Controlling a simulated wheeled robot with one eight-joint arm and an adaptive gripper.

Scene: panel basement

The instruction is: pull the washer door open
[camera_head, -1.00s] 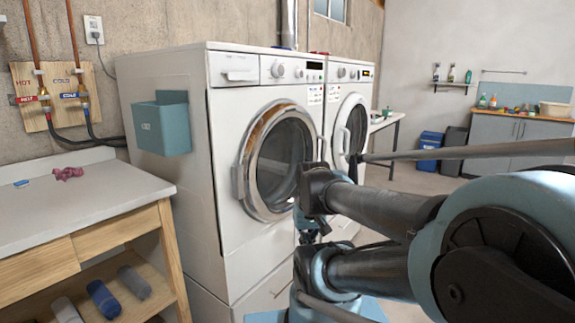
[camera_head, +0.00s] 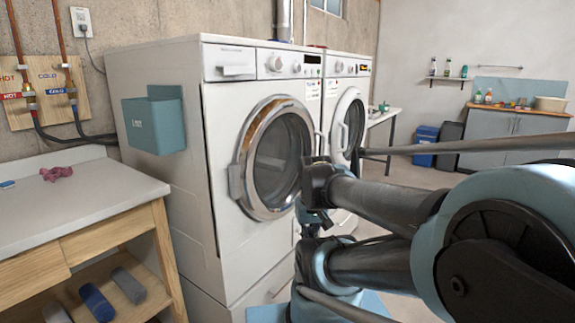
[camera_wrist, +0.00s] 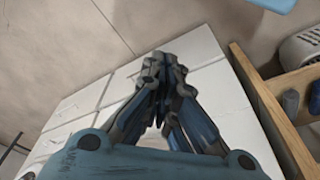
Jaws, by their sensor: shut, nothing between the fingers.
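The white washer (camera_head: 165,75) stands in the middle of the head view. Its round glass door (camera_head: 277,160) has a chrome ring and looks shut. A grey handle (camera_head: 236,182) sits on the ring's left side. My dark arm covers part of the door's lower right edge. In the wrist view my gripper (camera_wrist: 160,65) has its fingers together with nothing between them. White panels (camera_wrist: 115,90), apparently the washer's, lie beyond the fingers; no handle shows there. I cannot make out the fingertips in the head view, nor tell whether they touch anything.
A wooden-legged table (camera_head: 80,200) with a white top and rolled towels below stands left of the washer. A teal box (camera_head: 154,120) hangs on the washer's side. A second white machine (camera_head: 340,88) stands right of it. Open floor lies at the right, behind my arm.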

